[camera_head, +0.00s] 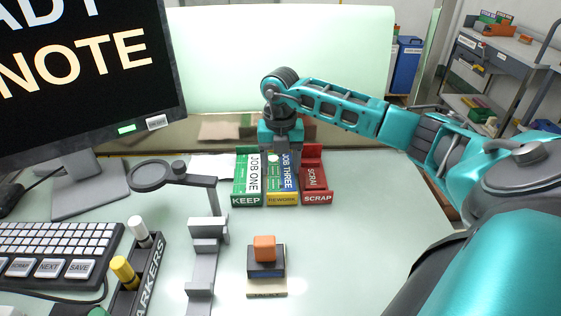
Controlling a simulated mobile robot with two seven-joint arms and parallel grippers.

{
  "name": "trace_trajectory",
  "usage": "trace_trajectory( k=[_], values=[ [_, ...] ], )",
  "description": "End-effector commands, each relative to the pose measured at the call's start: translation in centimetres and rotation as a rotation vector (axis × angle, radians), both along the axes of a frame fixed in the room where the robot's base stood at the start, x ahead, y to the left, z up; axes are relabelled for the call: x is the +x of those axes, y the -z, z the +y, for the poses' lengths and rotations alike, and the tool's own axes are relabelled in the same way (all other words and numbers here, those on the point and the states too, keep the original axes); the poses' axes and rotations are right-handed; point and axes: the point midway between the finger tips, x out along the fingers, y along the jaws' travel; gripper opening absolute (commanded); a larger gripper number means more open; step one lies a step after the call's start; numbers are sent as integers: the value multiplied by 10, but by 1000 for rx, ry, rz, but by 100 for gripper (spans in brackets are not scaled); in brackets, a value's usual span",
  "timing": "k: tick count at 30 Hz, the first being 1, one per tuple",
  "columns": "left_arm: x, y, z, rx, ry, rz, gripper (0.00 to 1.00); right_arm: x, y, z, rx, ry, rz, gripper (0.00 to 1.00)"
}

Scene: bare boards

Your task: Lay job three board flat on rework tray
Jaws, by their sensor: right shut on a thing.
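The job three board (288,178), green with a blue label strip, is at the yellow rework tray (283,199), its label facing up. It looks flat or nearly flat; I cannot tell whether it touches the tray floor. My right gripper (281,155) reaches down from above and is shut on the board's far part, hiding some of it. The rework tray's front lip shows below the board. My left gripper is not in view.
The green keep tray (246,200) with the job one board (255,175) adjoins on the left, the red scrap tray (317,198) on the right. A magnifier stand (205,225) and an orange-topped block stack (265,248) stand nearer. The bench right of the trays is clear.

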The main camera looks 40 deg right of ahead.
Motion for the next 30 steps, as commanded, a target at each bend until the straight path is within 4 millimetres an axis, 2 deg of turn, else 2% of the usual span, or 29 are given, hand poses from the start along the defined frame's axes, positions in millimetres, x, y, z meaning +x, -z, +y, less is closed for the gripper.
trace_trajectory(
  k=[5,6,15,25,30],
  values=[
    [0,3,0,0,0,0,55,0,5,0,0,0,0,34],
    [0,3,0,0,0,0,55,0,5,0,0,0,0,66],
    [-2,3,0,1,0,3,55,0,4,0,0,0,0,95],
    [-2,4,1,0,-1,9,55,0,4,0,0,0,0,95],
    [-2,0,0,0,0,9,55,1,-25,0,0,0,-4,95]
  ],
)
